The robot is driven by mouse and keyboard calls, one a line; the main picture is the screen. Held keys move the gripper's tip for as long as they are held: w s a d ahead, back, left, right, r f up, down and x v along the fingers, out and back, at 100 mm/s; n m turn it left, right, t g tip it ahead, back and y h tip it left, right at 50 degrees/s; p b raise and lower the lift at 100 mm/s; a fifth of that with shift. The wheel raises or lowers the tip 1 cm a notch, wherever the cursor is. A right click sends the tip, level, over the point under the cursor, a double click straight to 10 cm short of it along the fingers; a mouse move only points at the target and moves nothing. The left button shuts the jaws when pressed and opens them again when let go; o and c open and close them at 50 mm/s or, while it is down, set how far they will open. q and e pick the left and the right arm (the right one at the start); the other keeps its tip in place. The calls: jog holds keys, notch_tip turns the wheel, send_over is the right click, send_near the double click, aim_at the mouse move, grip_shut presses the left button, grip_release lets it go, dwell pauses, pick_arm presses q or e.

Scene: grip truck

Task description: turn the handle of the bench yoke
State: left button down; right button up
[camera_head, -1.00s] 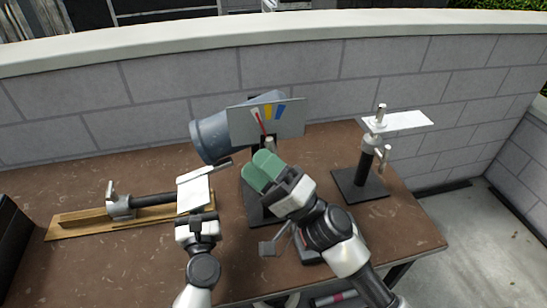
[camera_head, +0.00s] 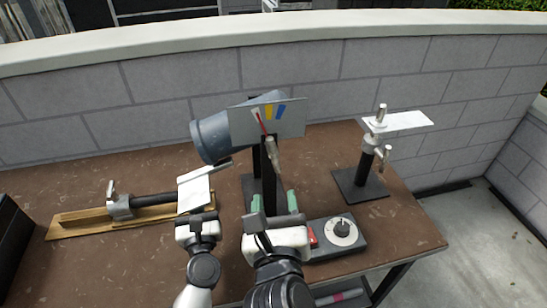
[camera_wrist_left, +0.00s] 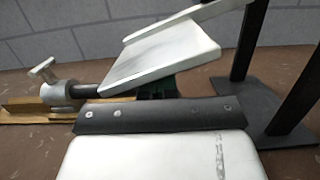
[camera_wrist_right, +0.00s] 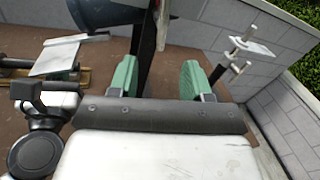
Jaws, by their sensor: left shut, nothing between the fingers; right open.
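The bench yoke (camera_head: 258,180) is a dark upright stand holding a blue-grey cylinder (camera_head: 212,138). A grey plate (camera_head: 292,117) on its front has white, yellow and blue marks and a red pointer line. My left gripper (camera_wrist_left: 155,90) is shut and empty, partly hidden by a white plate.
The white plate (camera_head: 194,193) sits at the end of a clamp and dark bar on a wooden board (camera_head: 75,224). A grey box with a dial (camera_head: 342,230) is right of my right gripper. A stand with a white plate (camera_head: 368,170) is back right. A block wall closes the back.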

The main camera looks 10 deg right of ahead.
aim_at(273, 162)
jog(key=x, duration=1.1)
jog(key=shift+w, duration=0.2)
jog(key=c, duration=0.8)
jog(key=shift+m, duration=0.6)
jog(key=o, duration=0.8)
jog(key=shift+a, duration=0.1)
jog(key=shift+s, duration=0.15)
